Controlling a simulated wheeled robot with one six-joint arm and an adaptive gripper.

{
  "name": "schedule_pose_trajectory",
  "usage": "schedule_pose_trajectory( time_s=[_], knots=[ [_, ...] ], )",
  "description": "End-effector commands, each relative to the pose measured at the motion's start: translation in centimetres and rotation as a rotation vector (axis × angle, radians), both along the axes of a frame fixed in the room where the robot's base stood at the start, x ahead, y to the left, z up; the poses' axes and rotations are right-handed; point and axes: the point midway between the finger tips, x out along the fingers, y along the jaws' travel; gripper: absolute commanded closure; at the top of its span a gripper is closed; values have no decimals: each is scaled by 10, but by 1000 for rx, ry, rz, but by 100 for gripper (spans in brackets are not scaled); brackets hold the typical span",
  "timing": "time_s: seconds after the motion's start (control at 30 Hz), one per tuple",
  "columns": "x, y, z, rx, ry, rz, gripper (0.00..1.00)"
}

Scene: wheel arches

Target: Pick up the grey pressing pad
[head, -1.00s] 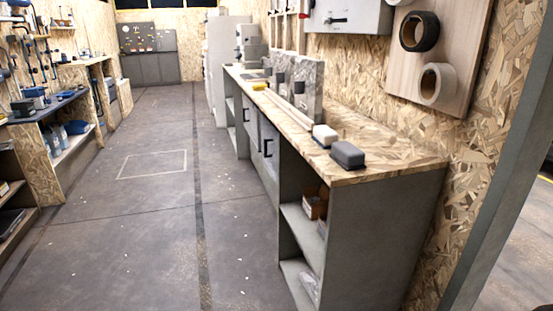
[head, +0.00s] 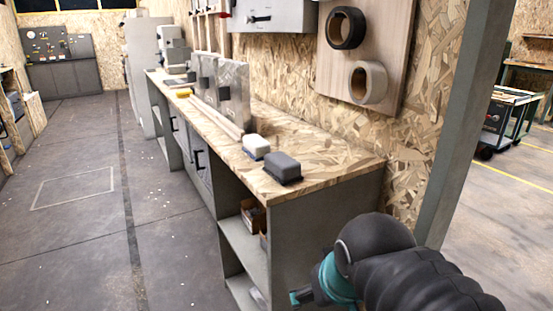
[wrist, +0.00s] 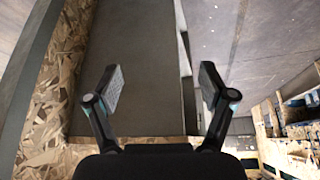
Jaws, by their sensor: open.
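The grey pressing pad (head: 283,167) is a dark grey block with rounded edges. It sits on the near end of the wooden workbench top (head: 330,163) in the head view. A white-and-grey pad (head: 256,146) sits just behind it to the left. My gripper shows in the wrist view (wrist: 158,88) with its two fingers spread wide and nothing between them. In the head view my arm is at the lower right, in front of the bench end and apart from the pad. The pad is not clearly visible in the wrist view.
Upright grey slabs (head: 233,92) and a yellow item (head: 183,94) stand farther along the bench. A wall panel (head: 385,50) holds two rings above it. A grey post (head: 465,120) rises at the right. The floor at the left (head: 75,240) is open.

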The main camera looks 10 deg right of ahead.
Motion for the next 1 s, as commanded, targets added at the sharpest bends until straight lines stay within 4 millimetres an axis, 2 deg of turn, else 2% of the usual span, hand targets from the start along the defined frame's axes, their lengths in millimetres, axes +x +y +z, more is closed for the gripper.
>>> schedule_pose_trajectory(
  time_s=[0.17, 0.3, 0.5, 0.7, 0.9, 1.0],
  knots=[
    [44, 1, 59, -12, 46, 38, 15],
    [87, 1, 109, -23, 97, 82, 15],
    [148, 2, 168, -37, 166, 149, 15],
    [204, 2, 210, -45, 232, 220, 15],
    [248, 1, 232, -51, 289, 287, 15],
    [261, 1, 237, -53, 308, 312, 15]
  ],
)
